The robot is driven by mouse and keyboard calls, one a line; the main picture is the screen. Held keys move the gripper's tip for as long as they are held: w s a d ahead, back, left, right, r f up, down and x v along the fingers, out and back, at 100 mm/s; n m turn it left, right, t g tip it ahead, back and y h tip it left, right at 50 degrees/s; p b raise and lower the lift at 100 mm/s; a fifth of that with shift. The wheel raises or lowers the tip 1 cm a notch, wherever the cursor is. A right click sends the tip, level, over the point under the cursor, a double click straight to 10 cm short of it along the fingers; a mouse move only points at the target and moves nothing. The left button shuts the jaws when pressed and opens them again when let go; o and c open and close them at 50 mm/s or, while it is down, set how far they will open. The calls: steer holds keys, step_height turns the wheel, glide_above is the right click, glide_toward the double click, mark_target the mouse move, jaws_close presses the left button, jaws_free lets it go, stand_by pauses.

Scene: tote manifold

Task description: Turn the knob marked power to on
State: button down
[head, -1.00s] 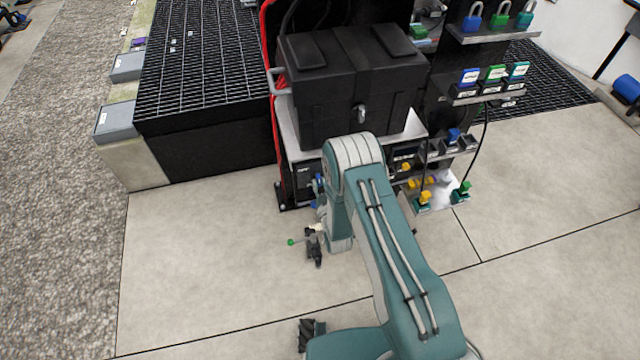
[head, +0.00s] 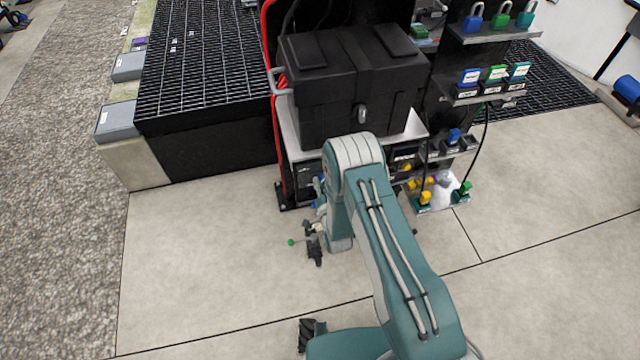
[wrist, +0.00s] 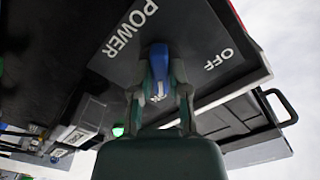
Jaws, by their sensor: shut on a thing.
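The blue knob (wrist: 158,62) sits on a dark panel (wrist: 95,60) in the wrist view. White POWER lettering is to its upper left and OFF to its right; no ON mark shows. My gripper (wrist: 160,88) has a finger on each side of the knob and is shut on it. The knob's long side runs nearly up and down in the picture. In the head view my gripper (head: 319,192) is at the left front of the panel under the black case, and the knob is mostly hidden there.
The black case (head: 350,85) sits above the panel. Red cables (head: 272,140) run down its left side. Yellow and green valves (head: 425,197) and shelves of padlocks (head: 490,85) stand to the right. A black grated platform (head: 205,80) is left; the floor in front is open.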

steer(key=shift+s+f+m, duration=0.1)
steer(key=shift+f+m, duration=0.1)
steer(key=shift+m, duration=0.2)
steer(key=c, duration=0.7)
jaws_free()
steer(key=shift+o, duration=0.4)
steer(key=shift+r, duration=0.1)
steer(key=v, duration=1.1)
steer(key=shift+s, duration=0.35)
steer(key=shift+w+d, duration=0.1)
